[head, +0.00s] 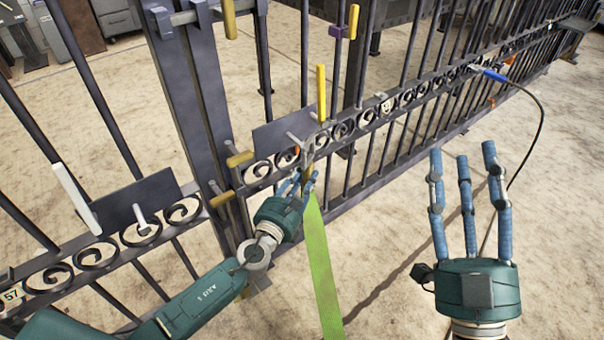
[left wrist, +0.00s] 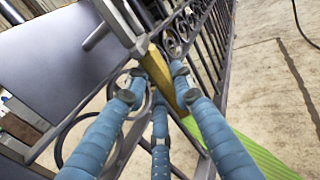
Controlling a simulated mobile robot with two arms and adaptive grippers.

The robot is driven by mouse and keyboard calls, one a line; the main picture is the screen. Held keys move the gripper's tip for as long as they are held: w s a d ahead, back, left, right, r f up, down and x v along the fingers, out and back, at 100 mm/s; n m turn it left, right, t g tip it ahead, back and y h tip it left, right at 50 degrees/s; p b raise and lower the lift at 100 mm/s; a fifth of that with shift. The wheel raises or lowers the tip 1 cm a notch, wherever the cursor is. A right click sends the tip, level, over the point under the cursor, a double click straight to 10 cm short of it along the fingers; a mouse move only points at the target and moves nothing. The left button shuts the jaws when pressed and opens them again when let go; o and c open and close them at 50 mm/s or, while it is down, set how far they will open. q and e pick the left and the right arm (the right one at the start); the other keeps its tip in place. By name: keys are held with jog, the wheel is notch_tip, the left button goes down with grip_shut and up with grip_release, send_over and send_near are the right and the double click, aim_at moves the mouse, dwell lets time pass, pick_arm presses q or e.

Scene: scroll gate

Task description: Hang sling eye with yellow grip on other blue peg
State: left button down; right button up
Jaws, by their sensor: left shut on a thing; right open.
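My left gripper (head: 301,184) is at the gate's scroll band, its fingers closed around a dull yellow grip. In the left wrist view the yellow grip (left wrist: 158,75) lies between the blue fingers (left wrist: 160,95), with a grey metal piece at its upper end. The green sling (head: 320,270) hangs down from it to the ground; it also shows in the left wrist view (left wrist: 228,140).
The dark gate (head: 190,110) has upright bars and yellow-ended pegs (head: 240,159). An upright yellow bar (head: 321,92) stands above my left gripper. A blue-handled item (head: 495,75) with a black cable is on the far right rail. Sandy ground (head: 400,270) in front is mostly clear.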

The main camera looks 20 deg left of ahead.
pick_arm(q)
jog(key=c, duration=1.5)
grip_release()
jog(key=shift+o, duration=0.6)
